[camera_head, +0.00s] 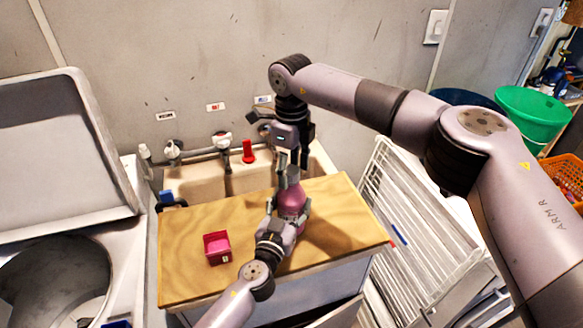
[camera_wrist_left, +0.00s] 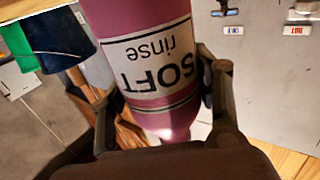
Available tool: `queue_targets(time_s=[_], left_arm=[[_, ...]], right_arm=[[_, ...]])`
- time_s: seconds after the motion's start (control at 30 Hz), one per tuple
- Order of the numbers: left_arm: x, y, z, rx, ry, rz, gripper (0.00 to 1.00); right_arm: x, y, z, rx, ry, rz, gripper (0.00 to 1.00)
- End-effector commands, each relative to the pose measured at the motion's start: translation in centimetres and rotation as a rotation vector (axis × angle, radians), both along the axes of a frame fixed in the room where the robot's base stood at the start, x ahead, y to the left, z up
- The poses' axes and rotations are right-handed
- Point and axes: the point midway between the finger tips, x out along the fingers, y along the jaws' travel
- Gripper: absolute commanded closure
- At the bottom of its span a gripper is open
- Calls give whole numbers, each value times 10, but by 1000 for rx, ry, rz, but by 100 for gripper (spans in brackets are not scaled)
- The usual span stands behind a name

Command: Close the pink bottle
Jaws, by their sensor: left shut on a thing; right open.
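The pink bottle (camera_head: 291,196) stands upright on the wooden board, towards its back middle. My left gripper (camera_head: 290,216) is shut on the bottle's body from the front. In the left wrist view the bottle (camera_wrist_left: 155,100) fills the space between the two fingers, and its label reads "SOFT rinse". My right gripper (camera_head: 288,168) points down just above the bottle's top and is open. A greyish piece shows at the bottle's top near the right fingertips; I cannot tell whether it is a cap or part of the gripper. The bottle's lid is not clearly seen.
A sink (camera_head: 195,180) with taps and a red object (camera_head: 248,151) lies behind. A white drying rack (camera_head: 400,205) stands right, and an open washer (camera_head: 55,285) is left.

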Motion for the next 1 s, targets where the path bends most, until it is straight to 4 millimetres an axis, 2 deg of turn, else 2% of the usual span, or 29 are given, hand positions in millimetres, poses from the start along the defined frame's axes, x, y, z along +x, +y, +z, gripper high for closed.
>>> queue_targets(time_s=[0.17, 0.27, 0.7, 0.83, 1.0], left_arm=[[0, 0, 0, 0, 0, 0, 100], [0, 0, 0, 0, 0, 0, 100], [0, 0, 0, 0, 0, 0, 100], [0, 0, 0, 1, 0, 0, 100], [0, 0, 0, 0, 0, 0, 100]], right_arm=[[0, 0, 1, 0, 0, 1, 45], [0, 1, 9, 2, -1, 0, 45], [1, 1, 96, 1, -3, 0, 45], [1, 0, 112, 0, -1, -1, 45], [0, 0, 120, 0, 1, 1, 45]])
